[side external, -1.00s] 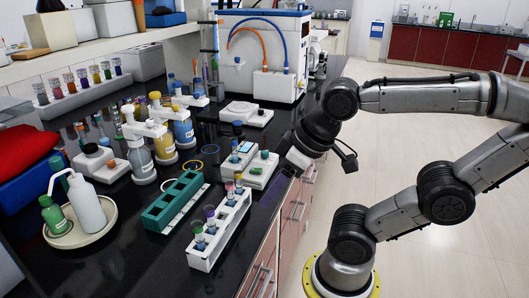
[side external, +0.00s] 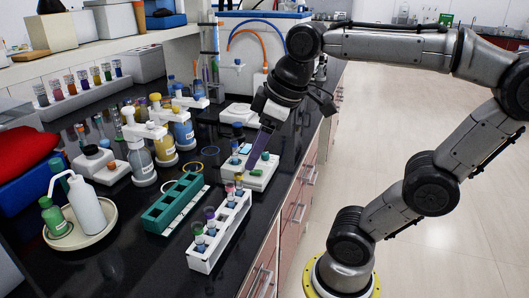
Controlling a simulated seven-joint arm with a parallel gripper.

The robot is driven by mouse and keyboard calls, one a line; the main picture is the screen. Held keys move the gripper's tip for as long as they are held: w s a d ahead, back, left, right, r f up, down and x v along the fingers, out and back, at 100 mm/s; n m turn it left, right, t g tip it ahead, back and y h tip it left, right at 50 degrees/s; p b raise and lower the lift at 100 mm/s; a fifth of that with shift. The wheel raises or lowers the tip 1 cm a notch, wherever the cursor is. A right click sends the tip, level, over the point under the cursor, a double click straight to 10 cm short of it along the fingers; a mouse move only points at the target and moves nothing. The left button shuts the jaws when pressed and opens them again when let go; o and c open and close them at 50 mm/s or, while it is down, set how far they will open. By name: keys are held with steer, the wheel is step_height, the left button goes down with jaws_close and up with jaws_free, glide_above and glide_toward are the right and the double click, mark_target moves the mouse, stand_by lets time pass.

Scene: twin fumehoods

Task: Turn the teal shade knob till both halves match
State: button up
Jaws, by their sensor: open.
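A small white device (side external: 259,183) sits on the black bench near its front edge. A teal knob (side external: 265,156) shows on its right side, and another small teal-topped part (side external: 235,160) shows on its left. My gripper (side external: 253,163) points down over the device, its dark purple fingers angled down and left between these parts. It is open and holds nothing that I can see. Whether the fingertips touch the device is not clear. The fingers and gripper body hide part of the device's top, so I cannot make out the two halves.
A white rack (side external: 220,232) with capped tubes and a green rack (side external: 175,203) stand in front of the device. A white balance-like unit (side external: 238,113) lies behind it. Bottles on a stand (side external: 141,160) are to the left.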

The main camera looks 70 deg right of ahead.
steer(key=w+d+r+g, duration=0.2)
steer(key=w+d+r, duration=0.1)
steer(key=w+d, duration=0.45)
steer(key=m+g, duration=0.3)
steer(key=m, duration=0.2)
glide_above(266, 153)
step_height(266, 153, down, 8)
step_height(266, 153, down, 14)
steer(key=shift+a+r, duration=0.1)
jaws_close()
